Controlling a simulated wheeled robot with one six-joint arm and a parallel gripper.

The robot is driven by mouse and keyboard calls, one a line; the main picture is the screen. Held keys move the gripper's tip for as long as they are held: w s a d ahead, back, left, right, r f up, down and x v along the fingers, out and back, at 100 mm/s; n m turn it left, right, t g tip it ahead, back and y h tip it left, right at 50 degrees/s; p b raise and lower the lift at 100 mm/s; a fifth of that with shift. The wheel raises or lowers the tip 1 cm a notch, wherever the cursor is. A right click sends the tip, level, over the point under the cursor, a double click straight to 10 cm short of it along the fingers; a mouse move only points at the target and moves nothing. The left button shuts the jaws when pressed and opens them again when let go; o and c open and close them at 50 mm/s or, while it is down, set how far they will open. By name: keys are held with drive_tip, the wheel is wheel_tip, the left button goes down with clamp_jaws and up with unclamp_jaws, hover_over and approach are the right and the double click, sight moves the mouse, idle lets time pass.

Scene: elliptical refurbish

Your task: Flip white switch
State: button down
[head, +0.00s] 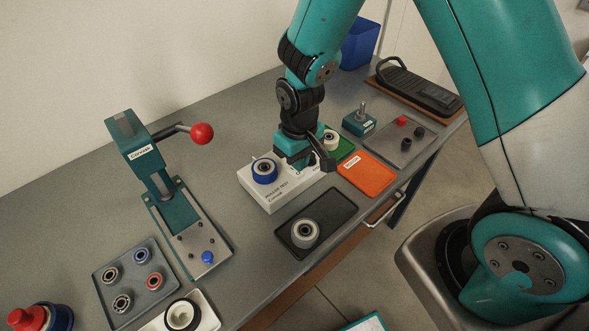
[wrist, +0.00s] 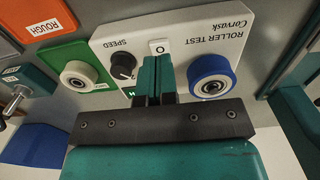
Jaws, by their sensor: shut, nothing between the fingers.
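The white switch (wrist: 159,46), marked with an O, sits on the white roller test box (wrist: 235,28) between the dark speed knob (wrist: 122,66) and the blue-rimmed roller (wrist: 212,82). My gripper (wrist: 158,62) is shut and empty, its teal fingertips just below the switch in the wrist view. I cannot tell whether they touch it. In the head view my gripper (head: 295,158) is over the far right part of the roller test box (head: 284,199) and hides the switch. The blue roller (head: 264,171) stands to its left.
A white roller (head: 330,140) on a green mat (head: 345,150) and an orange tray (head: 367,172) lie right of the box. A dark tray (head: 336,208) with a grey roller is in front. A press with a red-knobbed lever (head: 201,133) stands left.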

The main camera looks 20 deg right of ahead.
sight(298, 174)
drive_tip(key=shift+f+b, duration=0.9)
drive_tip(key=shift+f, duration=0.35)
idle(0.8)
wheel_tip(298, 174, up, 7)
drive_tip(key=p, duration=0.6)
drive_tip(key=shift+r, duration=0.1)
idle(0.5)
drive_tip(key=shift+a+r, duration=0.1)
drive_tip(key=shift+r, duration=0.15)
drive_tip(key=s+a+r+n+y+b, duration=0.1)
drive_tip(key=s+a+r+y+b, duration=0.1)
drive_tip(key=s+r, duration=0.7)
drive_tip(key=s+a+r+n+y+b, duration=0.2)
drive_tip(key=s+r, duration=0.7)
drive_tip(key=shift+s+a+r+b, duration=0.15)
drive_tip(key=shift+s+b, duration=0.15)
